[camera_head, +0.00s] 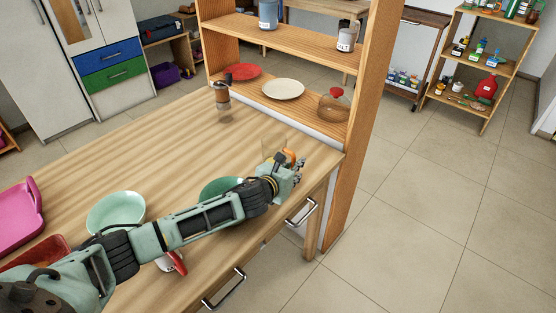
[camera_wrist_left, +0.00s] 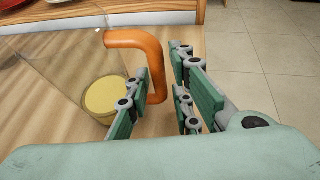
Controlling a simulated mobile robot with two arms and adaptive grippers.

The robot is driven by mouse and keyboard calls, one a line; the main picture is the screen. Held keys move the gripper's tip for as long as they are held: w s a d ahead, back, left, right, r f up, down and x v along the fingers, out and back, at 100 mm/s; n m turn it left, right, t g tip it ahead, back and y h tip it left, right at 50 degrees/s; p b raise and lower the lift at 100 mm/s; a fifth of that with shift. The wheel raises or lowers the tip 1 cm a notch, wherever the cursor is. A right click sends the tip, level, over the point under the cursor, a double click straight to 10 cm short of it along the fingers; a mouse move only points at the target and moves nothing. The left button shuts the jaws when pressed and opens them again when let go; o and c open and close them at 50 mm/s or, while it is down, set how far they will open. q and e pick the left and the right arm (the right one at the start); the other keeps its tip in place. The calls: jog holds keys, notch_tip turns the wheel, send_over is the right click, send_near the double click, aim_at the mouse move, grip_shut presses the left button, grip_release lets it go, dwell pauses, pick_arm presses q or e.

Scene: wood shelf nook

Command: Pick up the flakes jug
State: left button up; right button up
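The flakes jug (camera_head: 274,143) is a clear jug with an orange handle, standing at the right end of the wooden table. My left arm hides part of it in the head view. In the left wrist view the jug (camera_wrist_left: 62,65) shows see-through walls, yellow contents at the bottom and its orange handle (camera_wrist_left: 156,72) facing my gripper. My left gripper (camera_wrist_left: 162,70) is open, with its fingers on either side of the handle; whether they touch it I cannot tell. It is also at the jug in the head view (camera_head: 295,163). My right gripper is not in view.
A green bowl (camera_head: 116,211) and a second bowl (camera_head: 220,186) sit near my left arm. A pink tray (camera_head: 20,215) is at the left. The shelf unit (camera_head: 357,130) borders the table's right end.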

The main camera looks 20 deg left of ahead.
pick_arm(q)
jog(key=shift+w+f, duration=0.1)
jog(key=shift+w, duration=0.15)
grip_shut()
dwell(0.6)
